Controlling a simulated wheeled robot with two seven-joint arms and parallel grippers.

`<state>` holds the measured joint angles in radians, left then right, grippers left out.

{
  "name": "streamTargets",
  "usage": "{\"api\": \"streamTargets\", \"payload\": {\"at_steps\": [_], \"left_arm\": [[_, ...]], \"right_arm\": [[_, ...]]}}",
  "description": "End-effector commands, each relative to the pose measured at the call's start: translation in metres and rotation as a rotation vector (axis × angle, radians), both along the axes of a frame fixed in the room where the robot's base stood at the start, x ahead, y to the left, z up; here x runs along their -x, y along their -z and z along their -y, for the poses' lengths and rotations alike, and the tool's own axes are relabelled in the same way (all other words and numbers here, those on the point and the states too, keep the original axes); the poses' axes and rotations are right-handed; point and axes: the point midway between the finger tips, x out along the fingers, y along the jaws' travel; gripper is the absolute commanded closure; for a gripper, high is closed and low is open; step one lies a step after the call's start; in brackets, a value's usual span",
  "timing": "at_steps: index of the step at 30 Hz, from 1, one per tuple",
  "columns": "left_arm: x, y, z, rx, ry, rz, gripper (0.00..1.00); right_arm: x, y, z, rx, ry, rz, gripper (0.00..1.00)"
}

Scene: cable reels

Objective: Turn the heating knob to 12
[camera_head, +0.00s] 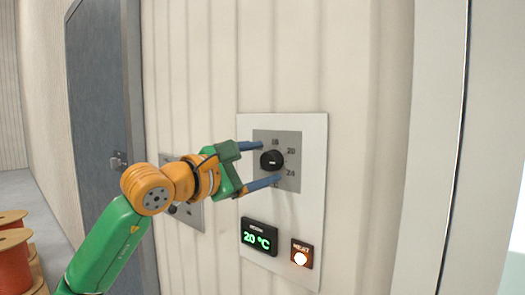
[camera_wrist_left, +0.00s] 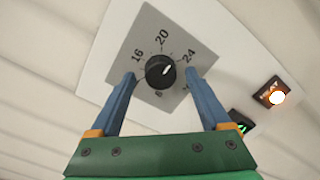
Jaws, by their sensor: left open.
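The black round heating knob (camera_head: 271,160) sits on a grey dial plate (camera_head: 292,184) on a white wall panel. In the left wrist view the knob (camera_wrist_left: 157,77) has a white mark aimed up and right, towards the 24. The labels 16, 20 and 24 show there; no 12 can be read, and the fingers cover parts of the scale. My left gripper (camera_head: 270,163) is open, its blue fingers on either side of the knob. In the left wrist view the fingertips (camera_wrist_left: 160,73) look apart from the knob; whether either touches it is unclear. My right gripper is out of view.
Below the dial, a display (camera_head: 258,238) reads 20 °C, beside a lit heat lamp (camera_head: 301,256). Another grey wall plate (camera_head: 190,214) is partly behind my left arm. A grey door (camera_head: 98,90) and orange cable reels (camera_head: 12,262) are at the left.

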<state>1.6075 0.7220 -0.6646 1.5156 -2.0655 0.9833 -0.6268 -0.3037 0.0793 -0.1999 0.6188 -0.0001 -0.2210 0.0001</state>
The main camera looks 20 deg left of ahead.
Motion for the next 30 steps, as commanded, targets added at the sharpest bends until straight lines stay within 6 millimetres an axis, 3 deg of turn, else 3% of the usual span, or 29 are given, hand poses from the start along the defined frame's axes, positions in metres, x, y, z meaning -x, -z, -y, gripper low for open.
{"api": "streamTargets", "payload": {"at_steps": [9, 18, 30], "left_arm": [[-0.0082, 0.0017, 0.0038, 0.001, 0.001, -0.001, 0.19], [-0.0079, 0.0015, 0.0039, 0.001, 0.001, -0.001, 1.0], [-0.0077, 0.0029, 0.0041, 0.083, 0.002, -0.029, 1.0]], "right_arm": [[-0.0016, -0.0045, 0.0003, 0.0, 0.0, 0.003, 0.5], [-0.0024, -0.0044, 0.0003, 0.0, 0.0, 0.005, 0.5], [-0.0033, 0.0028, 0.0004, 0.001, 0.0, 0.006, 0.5]]}}
